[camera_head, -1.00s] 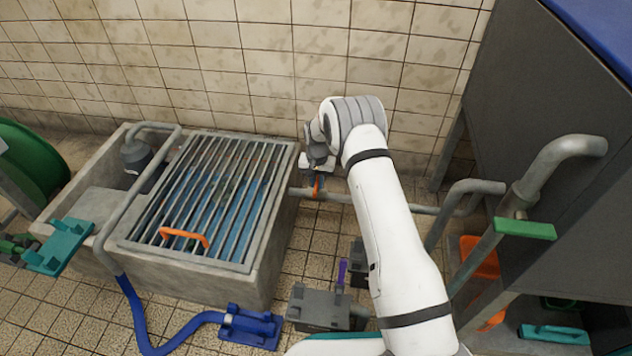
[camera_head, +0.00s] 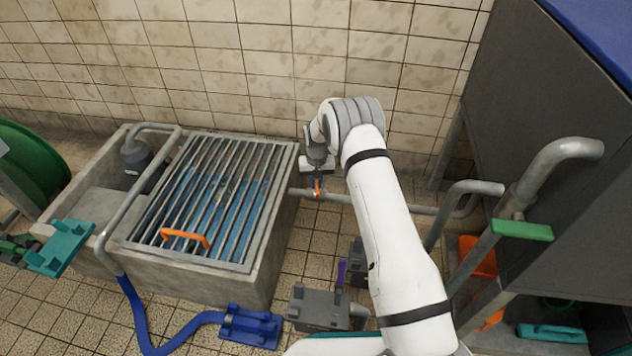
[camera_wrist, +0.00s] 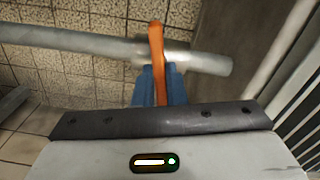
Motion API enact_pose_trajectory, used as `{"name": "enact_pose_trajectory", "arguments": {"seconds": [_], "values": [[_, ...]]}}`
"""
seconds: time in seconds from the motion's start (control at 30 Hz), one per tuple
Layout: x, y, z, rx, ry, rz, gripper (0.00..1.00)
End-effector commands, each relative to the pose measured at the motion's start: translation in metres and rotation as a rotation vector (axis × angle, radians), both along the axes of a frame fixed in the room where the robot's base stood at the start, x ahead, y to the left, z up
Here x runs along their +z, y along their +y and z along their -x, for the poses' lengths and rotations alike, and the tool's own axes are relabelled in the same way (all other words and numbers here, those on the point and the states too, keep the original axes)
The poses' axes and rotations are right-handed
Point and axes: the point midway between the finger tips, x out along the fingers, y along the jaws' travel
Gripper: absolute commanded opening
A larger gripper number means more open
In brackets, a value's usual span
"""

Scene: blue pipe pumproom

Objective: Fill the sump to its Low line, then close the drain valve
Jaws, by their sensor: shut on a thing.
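The drain valve's orange lever (camera_wrist: 156,42) crosses the grey drain pipe (camera_wrist: 75,42) in the wrist view. My gripper (camera_wrist: 159,88), with blue fingertips, is shut on this lever. In the head view my gripper (camera_head: 317,186) is beside the sump's right wall, and the lever shows only as a small orange piece. The concrete sump (camera_head: 215,278) has a grey grate (camera_head: 247,268) with an orange handle (camera_head: 184,237) on top. Blue-tinted water (camera_head: 225,222) shows between the bars. I cannot make out a Low line or the exact water level.
A grey pump (camera_head: 136,157) and a bent pipe stand at the sump's left. A blue hose (camera_head: 138,318) lies on the floor in front. A pipe with a green handle (camera_head: 522,230) and a dark cabinet (camera_head: 570,130) stand at the right.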

Motion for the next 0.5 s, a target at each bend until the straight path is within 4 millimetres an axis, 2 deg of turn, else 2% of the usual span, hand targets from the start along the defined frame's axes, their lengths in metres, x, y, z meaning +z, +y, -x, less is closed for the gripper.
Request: {"name": "enact_pose_trajectory", "arguments": {"seconds": [0.07, 0.1, 0.33, 0.5], "values": [[-0.0003, -0.0004, 0.0004, -0.001, 0.001, 0.001, 0.0], [-0.0003, -0.0003, 0.0004, -0.001, 0.001, 0.001, 0.12], [-0.0001, 0.0001, 0.0003, -0.001, 0.001, 0.0, 0.31], [0.0, 0.0004, 0.0002, -0.001, 0.0, 0.0, 0.33]]}}
